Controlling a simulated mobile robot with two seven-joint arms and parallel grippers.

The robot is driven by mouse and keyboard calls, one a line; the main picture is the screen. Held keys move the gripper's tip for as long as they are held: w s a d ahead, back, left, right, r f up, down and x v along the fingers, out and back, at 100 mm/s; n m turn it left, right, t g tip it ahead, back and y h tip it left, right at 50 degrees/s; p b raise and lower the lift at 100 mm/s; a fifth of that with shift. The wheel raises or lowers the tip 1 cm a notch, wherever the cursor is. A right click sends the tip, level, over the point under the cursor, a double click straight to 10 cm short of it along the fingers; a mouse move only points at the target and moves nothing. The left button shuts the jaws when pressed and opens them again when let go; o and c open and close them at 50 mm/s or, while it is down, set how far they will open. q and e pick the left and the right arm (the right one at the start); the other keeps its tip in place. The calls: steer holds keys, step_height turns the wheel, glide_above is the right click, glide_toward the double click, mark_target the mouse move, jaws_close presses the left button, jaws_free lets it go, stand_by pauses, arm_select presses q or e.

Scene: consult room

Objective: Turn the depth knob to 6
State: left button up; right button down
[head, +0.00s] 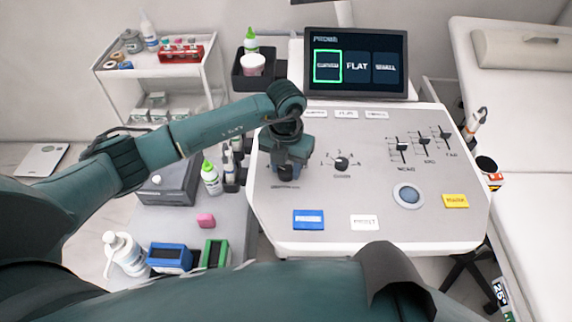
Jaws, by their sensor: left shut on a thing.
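The grey console (380,230) stands in the middle of the head view. My left gripper (286,166) reaches down onto the depth knob (285,174) at the console's left side and is shut on it. The gripper covers most of this knob and its scale, so I cannot read the setting. A small label, too small to read surely, lies just below the knob. A second dark knob (341,163) with a numbered scale sits to the right, apart from the gripper. My right gripper is not in view.
A screen (356,65) stands behind the panel. Sliders (423,146), a round blue-grey trackball (408,195) and blue (308,219), white (364,222) and yellow (455,201) buttons share the panel. Bottles (211,178) stand close left of it. A bed (520,110) is at right.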

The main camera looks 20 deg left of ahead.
arm_select(q)
steer(key=c, duration=0.4)
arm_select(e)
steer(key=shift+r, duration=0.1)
arm_select(q)
steer(key=shift+f+m+b, duration=0.1)
steer(key=shift+m+b, duration=0.3)
steer(key=shift+b, duration=0.05)
steer(key=shift+m+b, duration=0.95)
steer(key=shift+m, duration=0.05)
steer(key=m+b, duration=0.3)
steer(key=shift+m, duration=0.3)
steer(key=shift+m+b, duration=0.55)
steer(key=shift+m, duration=0.05)
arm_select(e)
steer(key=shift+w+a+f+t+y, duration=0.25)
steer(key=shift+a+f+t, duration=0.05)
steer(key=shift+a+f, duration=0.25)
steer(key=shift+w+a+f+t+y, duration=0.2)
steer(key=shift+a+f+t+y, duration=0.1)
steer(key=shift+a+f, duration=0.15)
arm_select(q)
steer(key=shift+m, duration=0.3)
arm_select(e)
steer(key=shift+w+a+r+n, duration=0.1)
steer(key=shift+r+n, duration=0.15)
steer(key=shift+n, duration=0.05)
